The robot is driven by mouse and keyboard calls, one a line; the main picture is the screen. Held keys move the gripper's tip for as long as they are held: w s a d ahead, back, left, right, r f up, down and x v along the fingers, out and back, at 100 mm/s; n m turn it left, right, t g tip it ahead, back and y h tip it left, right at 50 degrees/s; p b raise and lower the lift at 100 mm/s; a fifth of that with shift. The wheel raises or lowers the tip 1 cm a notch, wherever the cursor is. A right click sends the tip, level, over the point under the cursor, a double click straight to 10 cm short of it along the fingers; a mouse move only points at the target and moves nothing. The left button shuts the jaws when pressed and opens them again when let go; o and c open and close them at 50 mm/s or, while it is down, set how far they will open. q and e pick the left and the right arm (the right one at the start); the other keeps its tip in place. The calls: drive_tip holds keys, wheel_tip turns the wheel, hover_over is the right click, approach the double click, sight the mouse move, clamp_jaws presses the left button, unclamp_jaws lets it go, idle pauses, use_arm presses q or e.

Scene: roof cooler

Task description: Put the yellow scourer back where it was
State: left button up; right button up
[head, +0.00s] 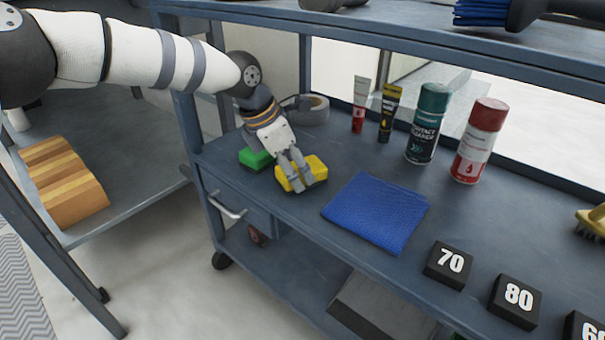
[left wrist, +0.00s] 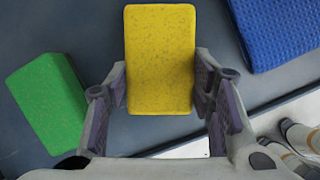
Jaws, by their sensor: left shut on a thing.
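The yellow scourer (head: 316,169) is at the front left of the blue-grey cart's top shelf, between a green scourer and a blue cloth. My left gripper (head: 297,176) is over it with its fingers shut on it. In the left wrist view the yellow scourer (left wrist: 160,58) sits between the two fingers (left wrist: 160,90), which press on its sides near its lower end. I cannot tell whether it touches the shelf or is slightly above it. The green scourer (head: 256,158) lies just left of my gripper and also shows in the left wrist view (left wrist: 48,103). My right gripper is not in view.
The blue cloth (head: 376,211) lies right of the yellow scourer. A tape roll (head: 314,110), two tubes (head: 389,112) and two spray cans (head: 428,124) stand behind. Black numbered blocks (head: 448,264) are at the front right. An upper shelf (head: 400,45) overhangs the back.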

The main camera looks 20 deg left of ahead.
use_arm(q)
drive_tip(key=shift+a, duration=0.1)
drive_tip(key=o, duration=1.6)
drive_tip(key=shift+c, duration=0.2)
